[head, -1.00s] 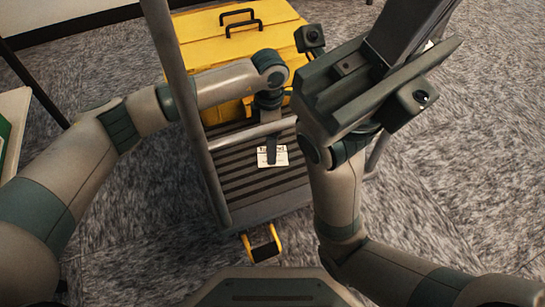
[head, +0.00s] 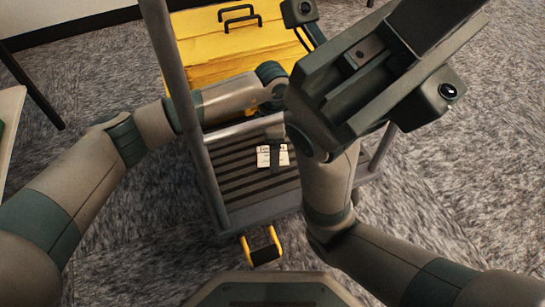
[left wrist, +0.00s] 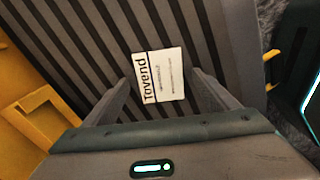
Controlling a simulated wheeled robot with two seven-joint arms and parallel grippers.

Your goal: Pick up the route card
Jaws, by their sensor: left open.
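The route card (head: 264,158) is a small white card with dark print. It lies on the dark slatted deck of a cart; in the left wrist view the card (left wrist: 159,75) shows the word "Tovend". My left gripper (head: 276,165) points down over the card and hides part of it in the head view. In the left wrist view its two open fingers stand either side of the card's near end, with nothing held. I cannot tell the exact height of the fingertips above the card. My right gripper (head: 425,45) is raised close to the head camera, its fingertips not clearly shown.
A yellow case (head: 215,50) with black handles stands at the far end. A yellow-sided pedal-like part (head: 262,247) juts from the near edge. Grey carpet surrounds the cart.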

